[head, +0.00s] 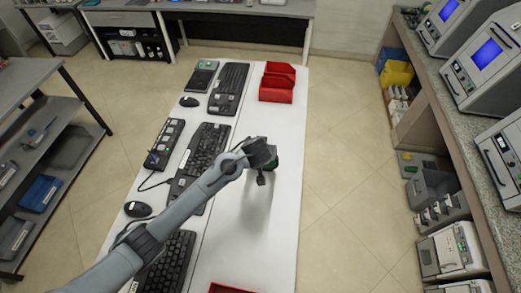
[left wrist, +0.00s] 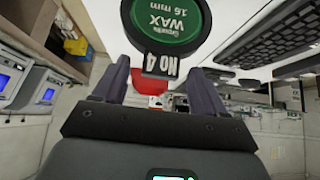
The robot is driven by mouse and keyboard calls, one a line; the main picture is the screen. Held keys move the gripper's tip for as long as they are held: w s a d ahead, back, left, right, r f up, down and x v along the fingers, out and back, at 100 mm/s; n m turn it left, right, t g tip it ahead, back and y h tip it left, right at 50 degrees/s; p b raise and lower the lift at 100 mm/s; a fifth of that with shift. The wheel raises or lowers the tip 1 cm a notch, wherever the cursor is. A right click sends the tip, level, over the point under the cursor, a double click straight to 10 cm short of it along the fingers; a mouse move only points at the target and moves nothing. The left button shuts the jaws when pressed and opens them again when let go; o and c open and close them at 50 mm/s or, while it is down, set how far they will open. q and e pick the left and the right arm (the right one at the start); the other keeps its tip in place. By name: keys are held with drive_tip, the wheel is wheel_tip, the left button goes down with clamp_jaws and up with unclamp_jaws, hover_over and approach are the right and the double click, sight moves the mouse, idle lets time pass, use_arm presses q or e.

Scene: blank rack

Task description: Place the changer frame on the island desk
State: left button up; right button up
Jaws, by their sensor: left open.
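My left gripper (head: 263,178) reaches over the white island desk (head: 285,215) from the lower left. In the left wrist view it is open (left wrist: 165,80), with its two dark fingers apart. A round dark item (left wrist: 168,22) with a green label reading "WAX 1.6 mm" is just beyond the fingertips. A grey tab marked "NO 4" (left wrist: 161,66) shows in the gap between the fingers. Whether either touches a finger cannot be told. In the head view only a bit of green shows behind the gripper. I cannot tell whether this item is the changer frame. My right gripper is not in view.
Keyboards (head: 229,85) and mice (head: 138,209) line the desk's left half. Red bins (head: 277,88) stand at its far end, and another red tray (head: 230,288) at the near edge. The desk's right strip is mostly clear. Shelving (head: 40,170) is left; a counter with devices (head: 485,65) is right.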

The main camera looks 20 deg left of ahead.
use_arm(q)
drive_tip(key=v, duration=1.1)
drive_tip(key=s+a+f+m+g, duration=0.1)
drive_tip(key=s+f, duration=0.3)
drive_tip(key=s, duration=0.6)
drive_tip(key=s+a+f+m+g+h, duration=0.1)
drive_tip(key=s+f, duration=0.4)
drive_tip(key=s, duration=0.5)
drive_tip(key=s+a+f+m+g+h, duration=0.1)
drive_tip(key=s+f, duration=0.3)
drive_tip(key=s, duration=0.6)
drive_tip(key=shift+a+f+m+g+b, duration=0.15)
drive_tip(key=shift+a+m+g+b, duration=0.3)
drive_tip(key=shift+m, duration=0.35)
wheel_tip(320, 180, up, 6)
drive_tip(key=p, duration=0.6)
